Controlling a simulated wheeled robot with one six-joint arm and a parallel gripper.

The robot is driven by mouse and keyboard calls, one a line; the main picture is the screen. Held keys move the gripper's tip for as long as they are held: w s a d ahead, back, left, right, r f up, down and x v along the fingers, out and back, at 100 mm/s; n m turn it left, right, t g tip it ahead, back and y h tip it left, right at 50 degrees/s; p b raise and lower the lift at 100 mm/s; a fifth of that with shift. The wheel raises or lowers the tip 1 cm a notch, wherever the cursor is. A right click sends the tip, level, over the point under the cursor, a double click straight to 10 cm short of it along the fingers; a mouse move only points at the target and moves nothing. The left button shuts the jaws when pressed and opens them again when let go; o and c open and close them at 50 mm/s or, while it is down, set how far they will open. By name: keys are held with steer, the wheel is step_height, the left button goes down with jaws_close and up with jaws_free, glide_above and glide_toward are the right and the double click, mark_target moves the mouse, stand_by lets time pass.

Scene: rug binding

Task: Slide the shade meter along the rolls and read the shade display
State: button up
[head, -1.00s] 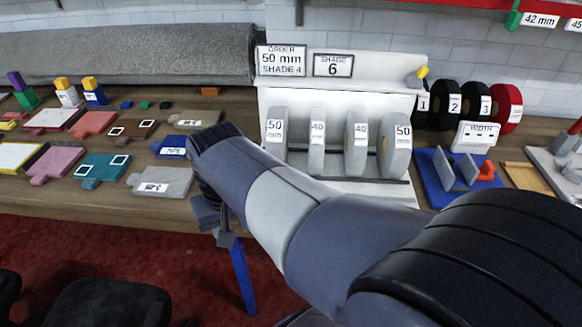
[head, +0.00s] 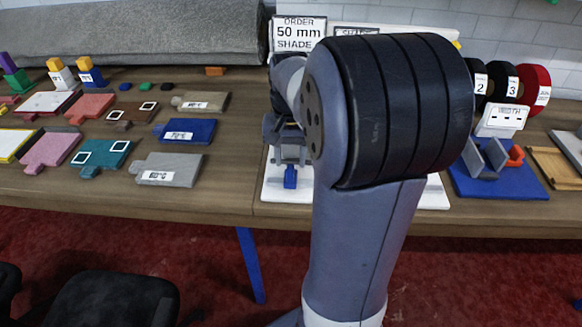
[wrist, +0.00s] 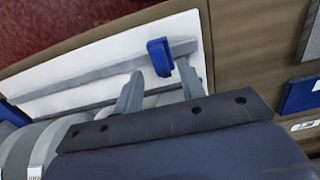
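A small blue block (head: 290,178), which looks like the shade meter's slider, sits at the grey rail (wrist: 90,76) on the white base of the roll stand (head: 433,192). The wrist view also shows the block (wrist: 160,57). My gripper (wrist: 161,70) is open, its two grey fingers apart, with the block in line with the gap at their tips. I see no contact. In the head view my gripper (head: 290,158) is just above the block. A roll (wrist: 38,150) shows in the wrist view. My arm hides most rolls and the shade display (head: 357,31), whose reading is hidden.
An order sign (head: 298,33) reads 50 mm, with its shade number hidden. Grey (head: 168,170) and blue (head: 186,131) sample plates lie left of the stand. A blue fixture (head: 500,180) and black and red rolls (head: 536,88) are at right.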

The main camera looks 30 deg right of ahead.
mark_target(290, 169)
steer(key=shift+f, duration=1.9)
steer(key=shift+c, duration=0.5)
jaws_close()
